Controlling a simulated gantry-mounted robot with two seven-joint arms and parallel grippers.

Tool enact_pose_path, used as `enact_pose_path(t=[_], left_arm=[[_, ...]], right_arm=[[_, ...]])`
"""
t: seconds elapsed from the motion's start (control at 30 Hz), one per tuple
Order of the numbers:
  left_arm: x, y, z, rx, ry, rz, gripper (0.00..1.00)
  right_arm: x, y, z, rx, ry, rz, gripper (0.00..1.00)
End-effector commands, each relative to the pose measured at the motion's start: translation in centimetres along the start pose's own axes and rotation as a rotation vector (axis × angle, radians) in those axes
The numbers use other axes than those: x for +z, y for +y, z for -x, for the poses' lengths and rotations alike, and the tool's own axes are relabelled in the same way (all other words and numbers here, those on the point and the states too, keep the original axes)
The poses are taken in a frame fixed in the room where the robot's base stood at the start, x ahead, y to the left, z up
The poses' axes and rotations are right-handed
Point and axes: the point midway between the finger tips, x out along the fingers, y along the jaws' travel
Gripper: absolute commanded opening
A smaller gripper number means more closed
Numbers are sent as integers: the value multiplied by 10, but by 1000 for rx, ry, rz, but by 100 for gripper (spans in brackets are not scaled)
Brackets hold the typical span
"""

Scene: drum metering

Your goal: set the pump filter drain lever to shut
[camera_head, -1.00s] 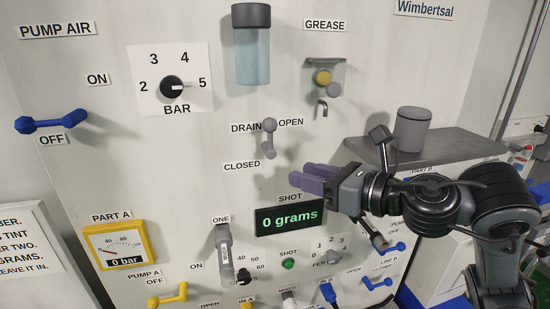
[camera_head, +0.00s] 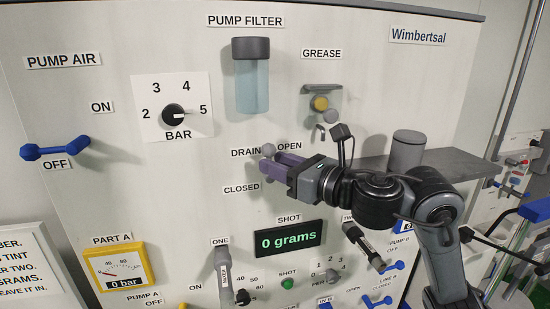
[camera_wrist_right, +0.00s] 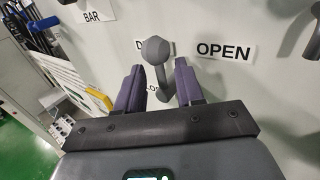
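The grey drain lever (camera_head: 268,150) is on the panel below the clear pump filter bowl (camera_head: 251,85). Its ball knob is up, between the DRAIN label (camera_head: 246,153) and the OPEN label (camera_head: 290,146); the CLOSED label (camera_head: 241,189) is lower left. My right gripper (camera_head: 272,166) is at the lever, its purple fingers hiding the lower part. In the right wrist view, the open fingers stand on either side of the lever stem, with the knob (camera_wrist_right: 156,50) just beyond the tips. A gap shows on both sides, so it is not gripped. My left gripper is out of view.
The grease fitting (camera_head: 320,103) is up and right of the lever. A grey shelf with a grey canister (camera_head: 406,150) stands right, behind my right arm. The shot display (camera_head: 288,239) is below, reading 0 grams. The blue pump air lever (camera_head: 55,150) is far left.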

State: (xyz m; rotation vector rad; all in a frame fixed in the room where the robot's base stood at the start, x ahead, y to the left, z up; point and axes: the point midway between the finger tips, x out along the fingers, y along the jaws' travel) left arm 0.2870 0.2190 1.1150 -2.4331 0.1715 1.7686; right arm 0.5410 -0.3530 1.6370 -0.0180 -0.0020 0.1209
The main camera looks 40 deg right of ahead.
Motion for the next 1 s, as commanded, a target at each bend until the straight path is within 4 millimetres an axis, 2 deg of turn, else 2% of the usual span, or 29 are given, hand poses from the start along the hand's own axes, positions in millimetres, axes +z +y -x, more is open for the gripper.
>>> enact_pose_path(t=[0.17,0.47,0.7,1.0], left_arm=[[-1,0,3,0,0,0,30],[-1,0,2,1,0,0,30],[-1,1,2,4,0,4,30],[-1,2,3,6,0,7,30]], right_arm=[[0,0,-10,0,0,-2,37],[0,0,-12,0,1,1,37],[0,0,-11,0,0,0,2],[3,0,-10,0,-8,-3,0]])
